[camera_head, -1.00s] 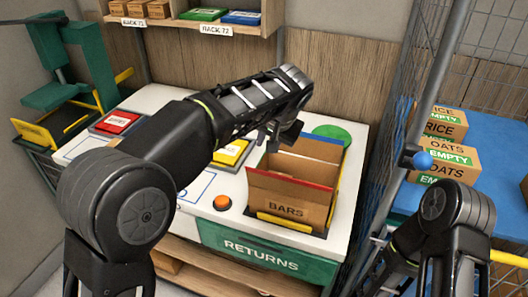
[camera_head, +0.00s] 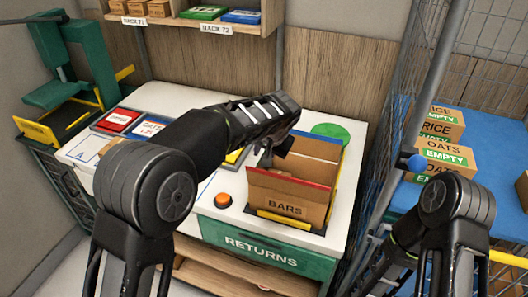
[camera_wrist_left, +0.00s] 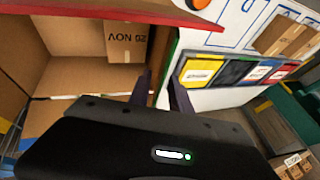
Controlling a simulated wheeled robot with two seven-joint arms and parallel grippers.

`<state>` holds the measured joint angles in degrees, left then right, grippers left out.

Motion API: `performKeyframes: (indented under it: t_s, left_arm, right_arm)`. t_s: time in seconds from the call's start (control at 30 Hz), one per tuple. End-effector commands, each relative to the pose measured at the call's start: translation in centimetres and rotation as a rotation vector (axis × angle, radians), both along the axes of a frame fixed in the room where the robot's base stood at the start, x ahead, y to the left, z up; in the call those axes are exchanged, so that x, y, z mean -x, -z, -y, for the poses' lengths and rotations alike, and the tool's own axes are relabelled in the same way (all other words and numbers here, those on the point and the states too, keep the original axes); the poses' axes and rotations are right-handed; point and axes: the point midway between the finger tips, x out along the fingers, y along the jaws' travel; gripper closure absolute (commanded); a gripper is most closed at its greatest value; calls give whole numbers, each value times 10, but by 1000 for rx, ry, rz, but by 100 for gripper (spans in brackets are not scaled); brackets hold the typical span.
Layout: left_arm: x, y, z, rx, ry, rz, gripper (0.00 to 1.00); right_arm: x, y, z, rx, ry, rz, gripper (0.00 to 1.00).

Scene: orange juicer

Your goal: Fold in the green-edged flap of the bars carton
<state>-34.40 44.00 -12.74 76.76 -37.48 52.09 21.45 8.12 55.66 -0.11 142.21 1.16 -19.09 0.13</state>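The open bars carton (camera_head: 285,208) stands on the white counter, its red-edged flap upright at the front and a blue-edged flap at the back. In the left wrist view, the carton's inside (camera_wrist_left: 75,55) shows at left, and the green edge of a side flap (camera_wrist_left: 172,55) runs down toward my left fingers. My left gripper (camera_wrist_left: 163,85) has its two dark fingers apart, one on each side of that edge; contact cannot be told. In the head view my left gripper (camera_head: 270,152) is at the carton's left side, partly hiding the flap. My right gripper is out of view.
An orange button (camera_head: 222,201) and a green RETURNS panel (camera_head: 262,250) are at the counter front. A green disc (camera_head: 331,131) lies behind the carton. Rice and oats cartons (camera_head: 445,150) stand on a blue table beyond a post and mesh at right.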

Motion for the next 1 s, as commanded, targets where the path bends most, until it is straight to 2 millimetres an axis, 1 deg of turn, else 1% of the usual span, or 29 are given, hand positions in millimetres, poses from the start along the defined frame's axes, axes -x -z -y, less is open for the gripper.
performKeyframes:
  t_s: [0.03,0.07,0.3,1.0]
  left_arm:
    - [0,0,0,0,0,0,78]
    - [0,0,0,0,0,0,80]
    - [0,0,0,0,0,0,100]
    - [0,-1,0,0,0,0,100]
  right_arm:
    - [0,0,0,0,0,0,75]
    - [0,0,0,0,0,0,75]
    - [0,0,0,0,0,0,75]
    - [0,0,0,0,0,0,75]
